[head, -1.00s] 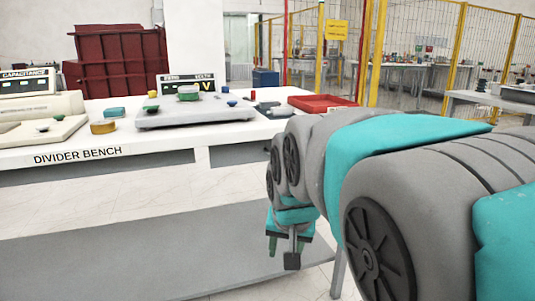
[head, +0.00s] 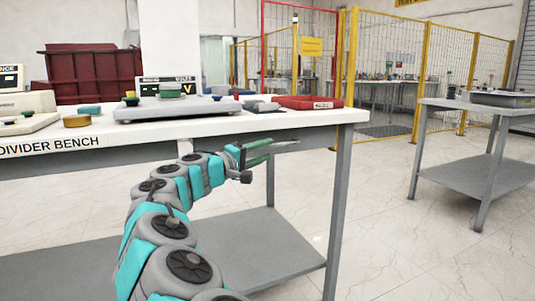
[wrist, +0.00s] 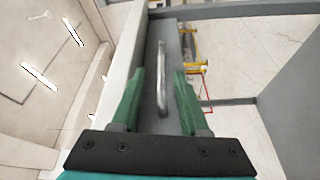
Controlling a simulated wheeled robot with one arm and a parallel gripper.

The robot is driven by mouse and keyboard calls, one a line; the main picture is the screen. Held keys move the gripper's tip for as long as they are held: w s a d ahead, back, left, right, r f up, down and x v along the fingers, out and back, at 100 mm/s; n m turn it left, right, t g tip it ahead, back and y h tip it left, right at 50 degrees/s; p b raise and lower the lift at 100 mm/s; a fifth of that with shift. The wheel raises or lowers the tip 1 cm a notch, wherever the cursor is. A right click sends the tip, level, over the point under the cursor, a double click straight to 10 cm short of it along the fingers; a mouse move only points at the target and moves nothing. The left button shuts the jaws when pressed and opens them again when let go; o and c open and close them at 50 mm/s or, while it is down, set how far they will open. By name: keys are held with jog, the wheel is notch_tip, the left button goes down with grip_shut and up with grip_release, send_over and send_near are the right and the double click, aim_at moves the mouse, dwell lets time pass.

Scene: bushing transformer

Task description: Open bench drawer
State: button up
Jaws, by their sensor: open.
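The divider bench (head: 345,116) has a white top, with a grey drawer front (head: 318,132) under its right end. In the wrist view the drawer front (wrist: 176,50) carries a silver bar handle (wrist: 162,72). My gripper (head: 268,150) is open below the bench top, in front of the drawer. In the wrist view its two green fingers (wrist: 160,76) lie on either side of the handle, with a gap on both sides. The drawer looks shut, its front about flush under the top. Whether the handle reaches fully between the fingertips is hard to tell.
A red tray (head: 308,103) and a grey scale-like platform (head: 180,107) stand on the bench. A grey lower shelf (head: 270,245) and a bench leg (head: 338,220) lie below. A second table (head: 455,150) stands at right, with clear floor between.

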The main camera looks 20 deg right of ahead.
aim_at(280, 145)
jog(key=x, duration=0.7)
jog(key=shift+w+d+f, duration=0.1)
jog(key=shift+w+d, duration=0.05)
jog(key=shift+w, duration=0.3)
grip_shut()
dwell(1.1)
